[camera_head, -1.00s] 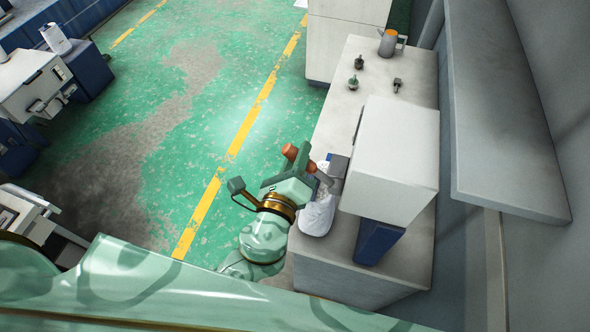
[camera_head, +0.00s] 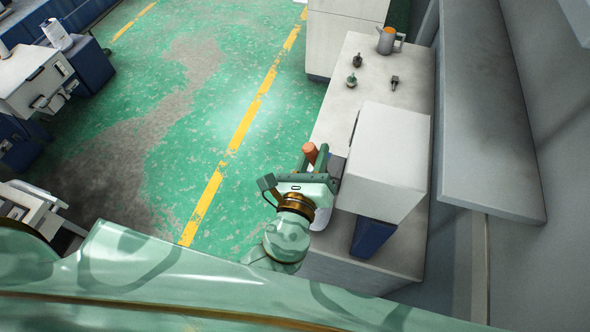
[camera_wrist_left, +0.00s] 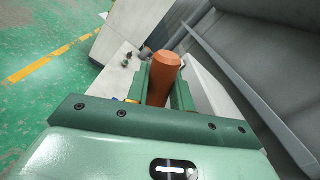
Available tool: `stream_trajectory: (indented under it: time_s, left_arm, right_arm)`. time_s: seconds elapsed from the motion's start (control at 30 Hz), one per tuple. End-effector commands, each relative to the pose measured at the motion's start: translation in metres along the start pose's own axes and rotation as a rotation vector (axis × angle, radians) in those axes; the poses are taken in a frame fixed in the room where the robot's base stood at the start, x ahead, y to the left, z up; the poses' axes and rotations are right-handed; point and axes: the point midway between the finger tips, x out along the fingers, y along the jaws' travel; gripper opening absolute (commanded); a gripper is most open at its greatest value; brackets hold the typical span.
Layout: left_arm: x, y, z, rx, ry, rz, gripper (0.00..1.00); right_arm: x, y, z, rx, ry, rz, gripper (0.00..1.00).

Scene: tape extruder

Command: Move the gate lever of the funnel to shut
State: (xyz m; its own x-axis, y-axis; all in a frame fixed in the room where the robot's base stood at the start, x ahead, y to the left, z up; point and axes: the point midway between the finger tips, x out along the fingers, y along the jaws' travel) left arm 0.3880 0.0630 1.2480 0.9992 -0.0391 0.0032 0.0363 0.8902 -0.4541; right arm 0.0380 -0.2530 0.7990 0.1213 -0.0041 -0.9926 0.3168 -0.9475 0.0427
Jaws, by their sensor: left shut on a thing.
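In the head view my left gripper (camera_head: 313,165) is at the left side of a white box-shaped machine (camera_head: 384,155) on a bench. It is shut on an orange cylindrical handle (camera_head: 309,151), which I take to be the gate lever. In the left wrist view the orange handle (camera_wrist_left: 164,77) stands up between the two green fingers (camera_wrist_left: 160,88). The funnel and the lever's lower end are hidden behind the gripper, so the gate's position cannot be told. My right gripper is not in view.
The pale bench (camera_head: 345,90) holds a grey jug (camera_head: 387,41) and several small dark parts, including one (camera_head: 351,79). A blue block (camera_head: 371,238) is under the white machine. A grey ledge (camera_head: 490,120) runs along the right. Green floor at left is open.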

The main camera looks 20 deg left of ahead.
Motion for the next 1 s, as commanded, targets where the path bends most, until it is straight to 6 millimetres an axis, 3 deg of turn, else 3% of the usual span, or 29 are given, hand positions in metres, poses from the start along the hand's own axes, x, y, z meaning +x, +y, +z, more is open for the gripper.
stream_trajectory:
  time_s: [0.23, 0.97, 1.0]
  left_arm:
    - [-0.002, -0.02, -0.003, 0.16, 0.013, -0.002, 0.0]
    - [-0.002, -0.028, -0.007, 0.245, 0.011, -0.001, 0.0]
    - [-0.002, -0.028, -0.007, 0.246, 0.011, -0.001, 0.34]
  right_arm:
    - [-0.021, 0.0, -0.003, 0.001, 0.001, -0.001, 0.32]
    - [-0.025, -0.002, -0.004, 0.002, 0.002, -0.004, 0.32]
    - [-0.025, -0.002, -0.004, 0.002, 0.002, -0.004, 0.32]
